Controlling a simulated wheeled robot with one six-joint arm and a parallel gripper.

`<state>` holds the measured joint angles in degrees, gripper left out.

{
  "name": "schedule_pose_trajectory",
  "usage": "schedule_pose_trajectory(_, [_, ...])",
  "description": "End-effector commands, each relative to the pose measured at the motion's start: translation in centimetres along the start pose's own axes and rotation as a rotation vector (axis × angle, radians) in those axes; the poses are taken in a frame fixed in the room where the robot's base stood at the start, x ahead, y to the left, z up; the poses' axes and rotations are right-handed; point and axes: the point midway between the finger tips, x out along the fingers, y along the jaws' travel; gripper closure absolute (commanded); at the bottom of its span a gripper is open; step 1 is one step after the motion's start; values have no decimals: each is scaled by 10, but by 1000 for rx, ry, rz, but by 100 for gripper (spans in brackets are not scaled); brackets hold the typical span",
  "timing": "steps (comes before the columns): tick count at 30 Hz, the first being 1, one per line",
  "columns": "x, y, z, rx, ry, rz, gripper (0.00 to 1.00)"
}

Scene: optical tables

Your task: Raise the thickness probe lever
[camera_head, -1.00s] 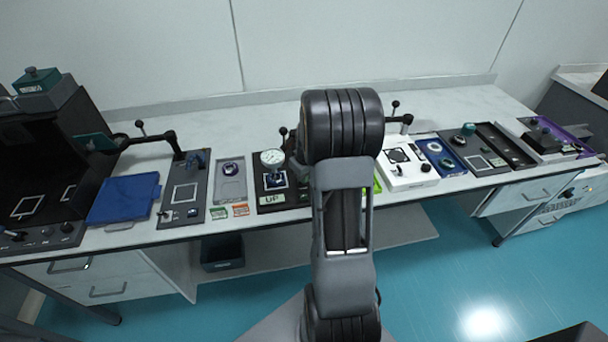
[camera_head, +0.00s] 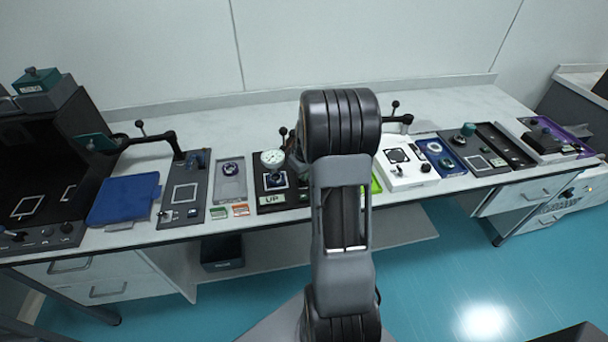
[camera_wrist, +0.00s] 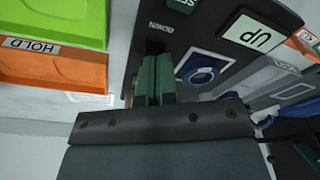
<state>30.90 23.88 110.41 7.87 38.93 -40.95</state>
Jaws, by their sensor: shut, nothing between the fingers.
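The thickness probe station is a black plate (camera_head: 262,187) with a round white dial gauge (camera_head: 273,157) above a blue ringed piece and an "UP" label (camera_head: 271,198). A dark knobbed stick (camera_head: 283,131) stands behind the dial; I cannot tell if it is the probe lever. In the wrist view the plate shows with its "UP" label (camera_wrist: 250,35), a "DOWN" label (camera_wrist: 160,26) and the blue ringed piece (camera_wrist: 199,76). My gripper (camera_wrist: 156,66) has green fingers, shut and empty, over the plate beside that piece. I cannot tell whether they touch anything. My arm hides the plate's right side in the head view.
In the wrist view a green tray (camera_wrist: 55,20) and an orange tray (camera_wrist: 50,70) marked "HOLD" lie left of my fingers. A grey tray (camera_head: 229,193) stands left of the station, and a white device (camera_head: 408,178) right of my arm.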

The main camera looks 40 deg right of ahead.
Motion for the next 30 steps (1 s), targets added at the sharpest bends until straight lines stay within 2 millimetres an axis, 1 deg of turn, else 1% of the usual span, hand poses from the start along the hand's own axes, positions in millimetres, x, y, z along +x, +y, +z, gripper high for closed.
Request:
schedule_pose_trajectory(5, [-7,0,0,0,0,0,100])
schedule_pose_trajectory(24, [-60,-5,-1,0,1,1,100])
schedule_pose_trajectory(30, [-71,-6,0,0,0,0,100])
